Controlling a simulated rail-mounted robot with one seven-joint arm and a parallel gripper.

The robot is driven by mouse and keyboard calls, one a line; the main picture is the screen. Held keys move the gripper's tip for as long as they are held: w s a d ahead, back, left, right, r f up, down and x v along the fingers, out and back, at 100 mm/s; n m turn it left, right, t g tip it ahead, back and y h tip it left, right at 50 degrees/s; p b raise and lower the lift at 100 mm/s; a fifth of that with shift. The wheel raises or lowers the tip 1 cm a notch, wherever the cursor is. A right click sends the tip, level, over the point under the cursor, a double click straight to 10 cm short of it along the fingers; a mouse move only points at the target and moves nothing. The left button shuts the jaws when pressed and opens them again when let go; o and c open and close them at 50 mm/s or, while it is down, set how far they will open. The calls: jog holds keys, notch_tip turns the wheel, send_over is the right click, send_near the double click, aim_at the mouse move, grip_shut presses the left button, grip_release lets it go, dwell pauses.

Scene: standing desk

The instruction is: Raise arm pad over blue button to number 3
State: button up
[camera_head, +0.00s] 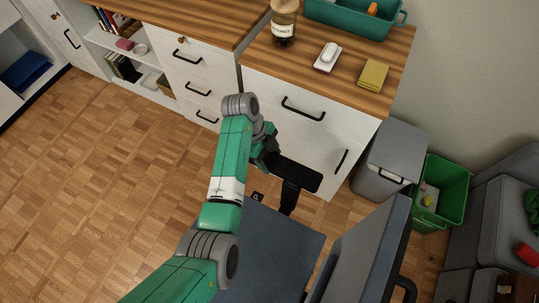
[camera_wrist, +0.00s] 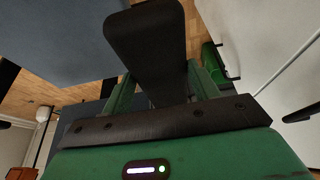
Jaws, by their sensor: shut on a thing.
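The black arm pad (camera_head: 296,175) belongs to a blue-grey chair and sits on a dark post (camera_head: 289,198) beside the seat (camera_head: 268,250). In the wrist view the pad (camera_wrist: 148,40) runs up between the two green fingers. My gripper (camera_head: 270,160) is shut on the near end of the pad; its fingers (camera_wrist: 162,88) lie on either side of it. A small dark part with white marks (camera_head: 257,197) shows by the seat edge; I cannot read it. No blue button or number 3 can be made out.
A white drawer cabinet (camera_head: 290,85) with a wooden top stands just behind the pad. The chair's backrest (camera_head: 358,250) is to the right. A grey bin (camera_head: 390,160) and a green crate (camera_head: 440,190) stand farther right. Open parquet floor (camera_head: 100,170) lies left.

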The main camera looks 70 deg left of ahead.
jog(key=o, duration=1.4)
jog(key=p+v, duration=0.2)
jog(key=v, duration=0.5)
jog(key=shift+s+a+r, duration=0.1)
jog(key=shift+a+r, duration=0.1)
jog(key=shift+r, duration=0.15)
